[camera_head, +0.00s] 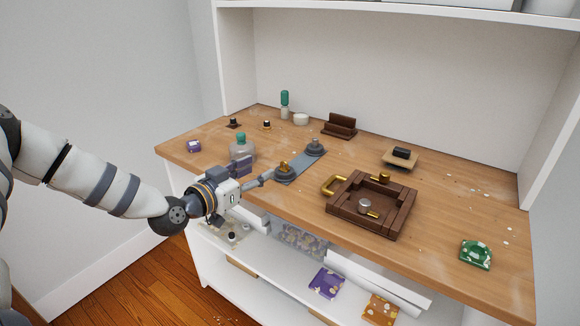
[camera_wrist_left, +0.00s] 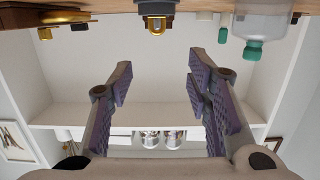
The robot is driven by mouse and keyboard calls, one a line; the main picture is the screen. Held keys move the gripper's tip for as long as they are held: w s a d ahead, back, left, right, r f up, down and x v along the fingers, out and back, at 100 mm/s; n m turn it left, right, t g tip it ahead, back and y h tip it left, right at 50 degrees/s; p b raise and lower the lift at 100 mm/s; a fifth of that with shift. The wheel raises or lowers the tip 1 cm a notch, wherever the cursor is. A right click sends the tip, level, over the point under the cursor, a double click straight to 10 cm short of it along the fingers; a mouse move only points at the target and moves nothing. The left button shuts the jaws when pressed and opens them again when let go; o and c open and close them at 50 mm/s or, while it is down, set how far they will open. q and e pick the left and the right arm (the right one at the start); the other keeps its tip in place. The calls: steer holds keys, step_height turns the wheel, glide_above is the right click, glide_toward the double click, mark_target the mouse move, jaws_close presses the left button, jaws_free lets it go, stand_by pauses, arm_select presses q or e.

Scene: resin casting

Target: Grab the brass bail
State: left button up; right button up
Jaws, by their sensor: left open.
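The brass bail (camera_head: 283,165) is a small golden piece standing on a dark round pad at one end of a grey-blue strip on the wooden table. In the left wrist view, which appears upside down, the bail (camera_wrist_left: 156,9) shows at the top, with a ring-like end, centred between my fingers but beyond their tips. My left gripper (camera_head: 268,177) is at the table's front edge, just left of the bail. Its fingers (camera_wrist_left: 157,73) are spread open with nothing between them. My right gripper is not in view.
A brown wooden frame (camera_head: 345,212) with a gold handle (camera_head: 333,184) stands to the right. A clear bottle with a green cap (camera_head: 242,149) stands behind my left gripper. A second knobbed pad (camera_head: 314,150) is at the strip's far end. The table's front right is mostly clear.

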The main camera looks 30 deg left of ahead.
mark_target(283, 163)
arm_select(q)
steer(key=w+f+b, duration=0.1)
steer(key=w, duration=0.2)
steer(key=w+f, duration=0.1)
steer(key=w, duration=0.2)
steer(key=w+d+f+b, duration=0.1)
steer(key=w, duration=0.2)
steer(key=shift+w+f+b, duration=0.15)
steer(key=shift+w+b, duration=0.15)
steer(key=shift+w, duration=0.1)
steer(key=shift+r, duration=0.25)
steer(key=c, duration=0.9)
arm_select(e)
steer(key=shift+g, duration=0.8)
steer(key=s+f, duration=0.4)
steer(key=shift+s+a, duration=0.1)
